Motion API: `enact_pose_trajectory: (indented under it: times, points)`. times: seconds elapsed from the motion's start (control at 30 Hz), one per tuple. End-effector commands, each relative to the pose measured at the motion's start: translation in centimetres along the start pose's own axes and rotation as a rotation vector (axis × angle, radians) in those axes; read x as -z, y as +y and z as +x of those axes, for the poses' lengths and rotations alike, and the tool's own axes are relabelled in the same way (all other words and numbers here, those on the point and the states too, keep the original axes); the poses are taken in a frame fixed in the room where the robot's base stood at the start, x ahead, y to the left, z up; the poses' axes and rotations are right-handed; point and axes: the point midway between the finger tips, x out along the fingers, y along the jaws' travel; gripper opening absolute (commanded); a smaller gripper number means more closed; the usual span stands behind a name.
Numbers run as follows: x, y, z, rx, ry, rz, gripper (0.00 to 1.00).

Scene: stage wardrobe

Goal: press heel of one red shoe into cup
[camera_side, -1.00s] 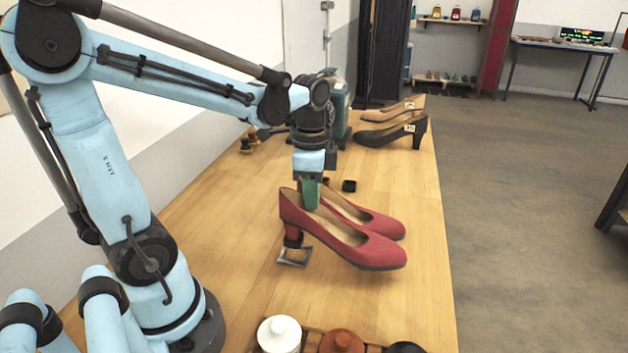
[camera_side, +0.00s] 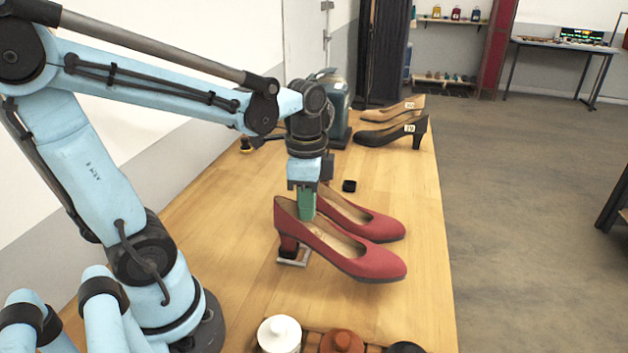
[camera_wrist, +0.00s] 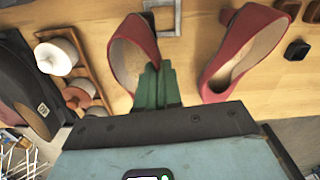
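The near red shoe (camera_side: 352,260) is held by my gripper (camera_side: 306,205), whose green fingers (camera_wrist: 157,88) are shut on its side wall. In the wrist view it is the left red shoe (camera_wrist: 125,55). A dark, cup-like piece (camera_side: 289,252) is at the bottom of its heel, at a pale square frame (camera_side: 302,259) on the table. Whether it touches the frame is hard to tell. The frame also shows in the wrist view (camera_wrist: 178,20). The other red shoe (camera_side: 385,229) stands close behind. A small black cup (camera_side: 349,186) stands farther back.
A rack with white (camera_side: 279,334), brown (camera_side: 342,342) and black knobs is at the table's front. A tan shoe (camera_side: 390,113) and a black shoe (camera_side: 392,133) stand at the back. The wooden table (camera_side: 420,290) is bare on the right.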

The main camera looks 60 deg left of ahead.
Motion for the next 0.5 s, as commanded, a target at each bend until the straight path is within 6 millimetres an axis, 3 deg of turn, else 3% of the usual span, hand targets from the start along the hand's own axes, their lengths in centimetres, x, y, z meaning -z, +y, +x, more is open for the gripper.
enact_pose_trajectory:
  times: [0.5]
  points:
    - [-0.3, 3.3, 0.0, 0.000, 0.000, 0.001, 0.00]
